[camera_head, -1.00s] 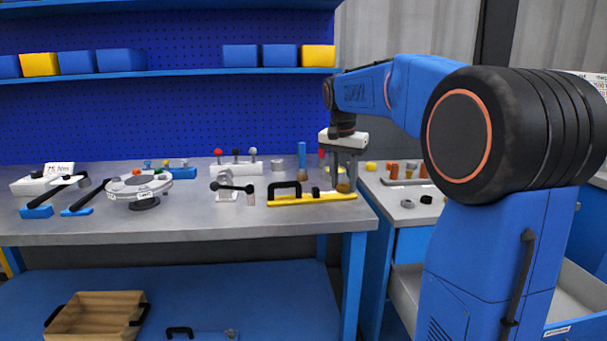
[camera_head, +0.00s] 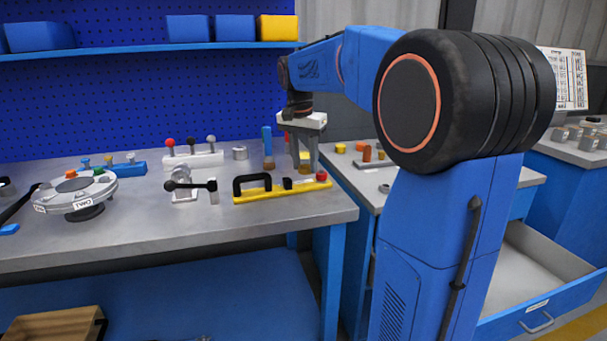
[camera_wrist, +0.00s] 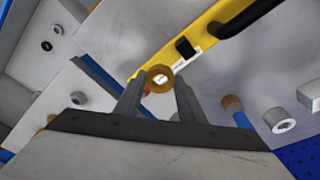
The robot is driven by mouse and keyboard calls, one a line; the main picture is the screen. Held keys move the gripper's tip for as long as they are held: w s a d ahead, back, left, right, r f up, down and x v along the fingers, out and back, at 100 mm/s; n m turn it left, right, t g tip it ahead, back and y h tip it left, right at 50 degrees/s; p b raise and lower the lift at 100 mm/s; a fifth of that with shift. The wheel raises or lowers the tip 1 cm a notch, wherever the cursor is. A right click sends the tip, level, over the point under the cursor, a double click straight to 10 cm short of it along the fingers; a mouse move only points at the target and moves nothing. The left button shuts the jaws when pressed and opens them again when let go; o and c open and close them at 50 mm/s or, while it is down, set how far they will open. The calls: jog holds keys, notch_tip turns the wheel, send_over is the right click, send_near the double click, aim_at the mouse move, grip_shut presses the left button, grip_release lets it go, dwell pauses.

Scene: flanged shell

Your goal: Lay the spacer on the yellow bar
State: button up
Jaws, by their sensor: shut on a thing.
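My gripper (camera_head: 305,166) is shut on the spacer, a brownish-gold ring (camera_wrist: 160,77), held between the fingertips. In the wrist view the ring's hole faces the camera and something white shows through it. The yellow bar (camera_head: 255,198) lies near the table's right end. It carries a black handle, a small black block and a red knob (camera_head: 321,176) at its right end. In the head view the fingertips are above and behind the bar's right part. In the wrist view the ring overlaps the bar (camera_wrist: 204,38). I cannot tell whether they touch.
A blue post (camera_head: 267,140) with a brown base stands just left of the gripper, behind the bar. A grey cylinder (camera_head: 240,153) and a black-handled clamp (camera_head: 190,186) stand farther left. The table front before the bar is clear.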

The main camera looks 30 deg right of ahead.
aim_at(305, 168)
jog(key=shift+f, duration=2)
jog(key=o, duration=1.1)
jog(key=shift+f, duration=0.15)
jog(key=shift+o, duration=0.2)
notch_tip(305, 168, up, 12)
jog(key=a, duration=0.1)
jog(key=shift+s+a, duration=0.3)
jog(key=shift+s, duration=0.15)
jog(key=s+a+f+n+t, duration=0.1)
jog(key=s+a+f+n, duration=0.3)
jog(key=s+f, duration=0.3)
jog(key=s+a+f+n+t+y, duration=0.1)
jog(key=s+a+f+n, duration=0.3)
jog(key=s+f, duration=0.4)
jog(key=s+a+f+n+t, duration=0.2)
jog(key=s+a+f+n, duration=0.2)
jog(key=s, duration=1)
notch_tip(305, 168, down, 4)
jog(key=shift+a+y, duration=0.3)
jog(key=shift+a, duration=0.65)
